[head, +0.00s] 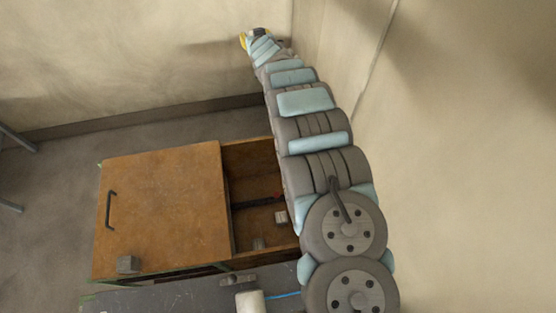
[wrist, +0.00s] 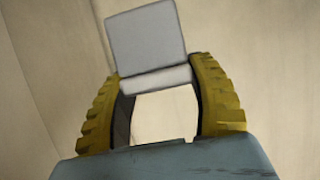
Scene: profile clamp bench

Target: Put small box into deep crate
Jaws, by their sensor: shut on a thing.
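A plain grey small box (wrist: 146,38) shows in the wrist view between the two yellow fingers of my gripper (wrist: 158,76). The fingers are shut on it, and it sticks out beyond the tips, slightly tilted. In the head view my gripper (head: 249,38) is far off at the top, by the back wall; the box is too small to make out there. A wooden crate (head: 160,205) with a handled brown panel over its left part stands below centre. Its right part is open, and my arm hides its right edge. My gripper is well away from it.
Small grey blocks (head: 281,217) and a dark bar lie inside the open part. Another grey block (head: 127,264) sits at the panel's front left corner. A dark bench top (head: 175,297) with a white cylinder (head: 250,301) is in front. Walls (head: 440,150) stand behind and right.

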